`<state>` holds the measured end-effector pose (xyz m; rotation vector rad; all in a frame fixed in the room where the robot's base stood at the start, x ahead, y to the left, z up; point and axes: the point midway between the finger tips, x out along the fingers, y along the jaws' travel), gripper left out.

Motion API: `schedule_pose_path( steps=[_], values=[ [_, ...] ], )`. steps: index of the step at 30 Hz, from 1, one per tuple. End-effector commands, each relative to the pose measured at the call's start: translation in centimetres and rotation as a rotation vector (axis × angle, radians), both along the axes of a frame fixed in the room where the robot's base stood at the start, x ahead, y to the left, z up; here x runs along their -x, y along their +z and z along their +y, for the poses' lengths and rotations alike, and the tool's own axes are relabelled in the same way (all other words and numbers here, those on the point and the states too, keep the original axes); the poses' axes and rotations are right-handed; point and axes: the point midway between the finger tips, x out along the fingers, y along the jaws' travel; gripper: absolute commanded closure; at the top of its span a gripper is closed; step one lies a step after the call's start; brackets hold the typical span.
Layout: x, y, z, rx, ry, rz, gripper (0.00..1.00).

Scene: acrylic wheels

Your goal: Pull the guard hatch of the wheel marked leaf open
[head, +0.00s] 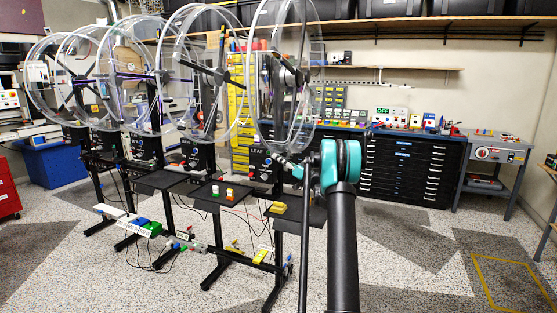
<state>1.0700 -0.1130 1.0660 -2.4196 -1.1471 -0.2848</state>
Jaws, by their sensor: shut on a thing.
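The wheel marked leaf (286,65) is the nearest and rightmost clear acrylic wheel, upright on a black stand. Its black control box (260,166) below carries a LEAF label and knobs. My gripper (281,162) is at the lower edge of this wheel, just right of the box, reaching in from the right behind my teal wrist. It is small in view and appears shut on a part of the guard hatch there. The hatch's outline is hard to tell from the clear acrylic, and I cannot tell how far it stands open.
Several similar acrylic wheels (205,75) stand in a row to the left. A black tray (312,215) with yellow blocks sits below the leaf wheel. A black drawer cabinet (415,170) stands behind. Speckled floor is clear at the right.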

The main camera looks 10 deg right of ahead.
Motion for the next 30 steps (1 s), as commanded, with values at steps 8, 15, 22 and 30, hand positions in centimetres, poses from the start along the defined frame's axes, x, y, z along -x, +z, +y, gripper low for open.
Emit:
schedule_pose_path(
  steps=[8,15,22,30],
  values=[
    [-0.1,0.2,0.0,-0.004,-0.001,0.0,0.74],
    [0.0,0.1,0.0,-0.002,-0.001,0.0,0.67],
    [0.4,-0.2,-0.6,-0.002,-0.002,0.001,0.67],
    [3.6,-2.0,-4.0,-0.003,-0.003,0.0,0.67]
  ],
)
